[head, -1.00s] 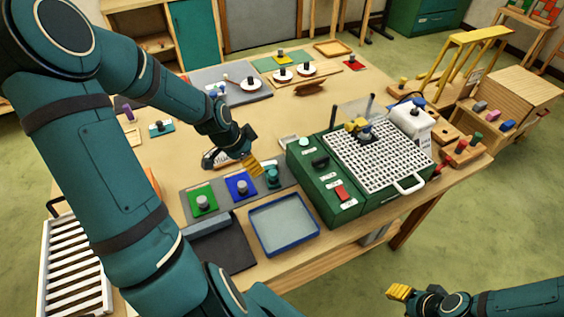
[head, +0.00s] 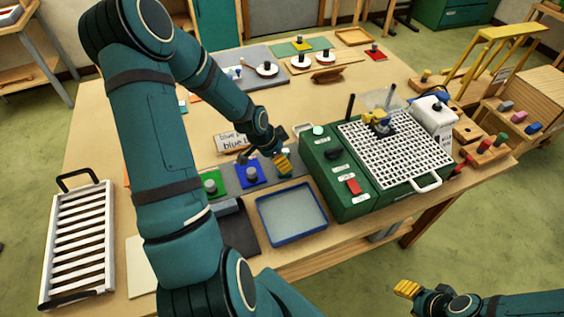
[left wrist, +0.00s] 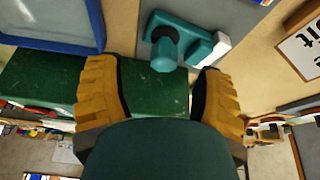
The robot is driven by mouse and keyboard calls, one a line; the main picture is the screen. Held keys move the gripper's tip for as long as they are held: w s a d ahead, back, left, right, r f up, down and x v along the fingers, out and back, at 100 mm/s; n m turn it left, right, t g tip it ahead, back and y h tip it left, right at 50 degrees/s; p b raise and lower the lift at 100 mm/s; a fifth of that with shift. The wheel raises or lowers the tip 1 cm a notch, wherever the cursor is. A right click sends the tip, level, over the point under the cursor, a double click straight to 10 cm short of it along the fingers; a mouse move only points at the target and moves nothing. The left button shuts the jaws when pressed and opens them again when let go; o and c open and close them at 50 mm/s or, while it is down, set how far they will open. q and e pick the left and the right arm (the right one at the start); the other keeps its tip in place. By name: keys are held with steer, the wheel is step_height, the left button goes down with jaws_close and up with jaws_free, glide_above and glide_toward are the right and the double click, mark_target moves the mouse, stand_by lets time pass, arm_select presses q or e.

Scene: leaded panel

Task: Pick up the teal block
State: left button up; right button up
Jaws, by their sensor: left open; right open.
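The teal block (left wrist: 164,48) shows in the left wrist view as a darker square base with a rounded teal knob. It lies on a grey mat (left wrist: 233,16), just ahead of the gap between my left fingertips. In the head view my left gripper (head: 284,162) is over the right end of the mat and mostly hides the block. In the left wrist view my left gripper (left wrist: 160,72) is open, with nothing between its yellow fingers. My right gripper (head: 406,289) is open and empty at the lower right, off the table.
A blue block (head: 248,174) and a green block (head: 211,185) sit left of my left gripper. A green machine with a white grid (head: 395,150) stands close on the right. A blue-rimmed tray (head: 292,214) lies in front, and a label card (head: 230,142) stands behind.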

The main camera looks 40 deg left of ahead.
arm_select(q)
steer(key=x, duration=0.4)
steer(key=shift+w+a, duration=0.15)
steer(key=shift+a, duration=0.05)
jaws_close()
